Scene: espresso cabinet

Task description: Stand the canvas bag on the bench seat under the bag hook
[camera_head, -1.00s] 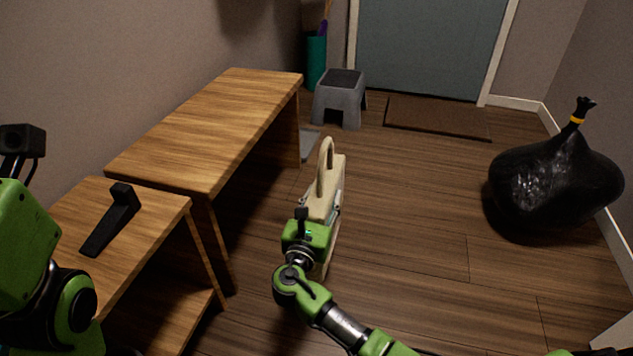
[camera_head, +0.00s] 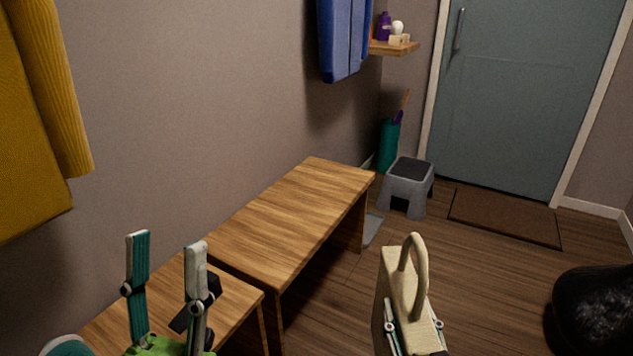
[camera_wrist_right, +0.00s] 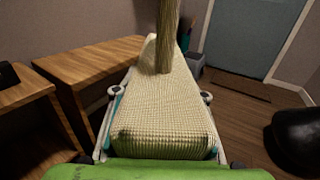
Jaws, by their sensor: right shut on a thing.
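The beige canvas bag (camera_head: 402,283), with a looped handle on top, is upright in the head view, right of the wooden bench (camera_head: 292,215) and apart from it. My right gripper (camera_head: 415,325) is shut on the bag, one finger on each side. In the right wrist view the woven bag (camera_wrist_right: 160,110) fills the middle between the fingers, its handle rising. The bag's lower part is hidden. My left gripper (camera_head: 167,242) is open and empty at the lower left, with its two fingers pointing up. I see no bag hook in these views.
A lower wooden surface (camera_head: 238,300) adjoins the bench's near end, with a dark object (camera_head: 205,290) on it. A grey stool (camera_head: 408,185) stands beyond the bench. A black sack (camera_head: 597,312) is at right. Yellow (camera_head: 40,110) and blue (camera_head: 343,40) garments hang along the wall. The bench top is clear.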

